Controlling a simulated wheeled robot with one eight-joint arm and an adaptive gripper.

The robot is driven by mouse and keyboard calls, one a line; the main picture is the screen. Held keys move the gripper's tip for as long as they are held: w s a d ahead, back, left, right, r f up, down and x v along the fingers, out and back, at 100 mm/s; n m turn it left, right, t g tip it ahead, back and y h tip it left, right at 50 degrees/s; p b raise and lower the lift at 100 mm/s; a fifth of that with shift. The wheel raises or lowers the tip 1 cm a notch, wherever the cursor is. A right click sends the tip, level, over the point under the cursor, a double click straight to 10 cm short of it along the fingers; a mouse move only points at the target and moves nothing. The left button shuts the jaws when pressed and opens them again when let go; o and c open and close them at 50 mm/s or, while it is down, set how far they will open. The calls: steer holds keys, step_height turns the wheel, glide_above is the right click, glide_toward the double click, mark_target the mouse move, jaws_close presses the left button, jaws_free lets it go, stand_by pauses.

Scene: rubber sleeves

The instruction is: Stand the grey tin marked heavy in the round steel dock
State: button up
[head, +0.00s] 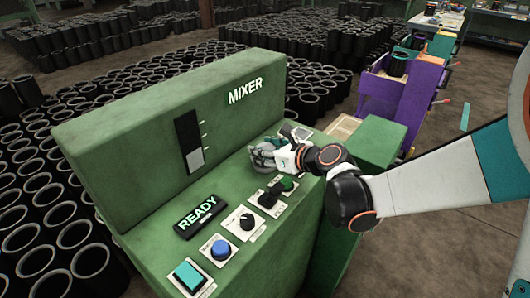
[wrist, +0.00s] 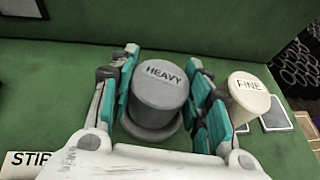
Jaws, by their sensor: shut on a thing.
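The grey tin marked HEAVY (wrist: 161,82) stands upright between the teal-padded fingers of my gripper (wrist: 164,98) in the wrist view. My gripper is shut on its sides. A wider round grey rim, which looks like the steel dock (wrist: 150,133), shows under the tin. I cannot tell whether the tin is fully seated in it. In the head view my gripper (head: 268,154) is low over the right end of the green mixer panel, and its fingers mostly hide the tin.
A cream tin marked FINE (wrist: 248,96) stands close to the right finger. A dark square plate (wrist: 276,114) lies beyond it. The mixer's upright back (head: 175,115) rises behind. A READY display (head: 198,214), a blue button (head: 221,249) and a teal button (head: 188,276) line the panel.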

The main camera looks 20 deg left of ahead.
steer(key=shift+f, duration=0.1)
steer(key=o, duration=1.2)
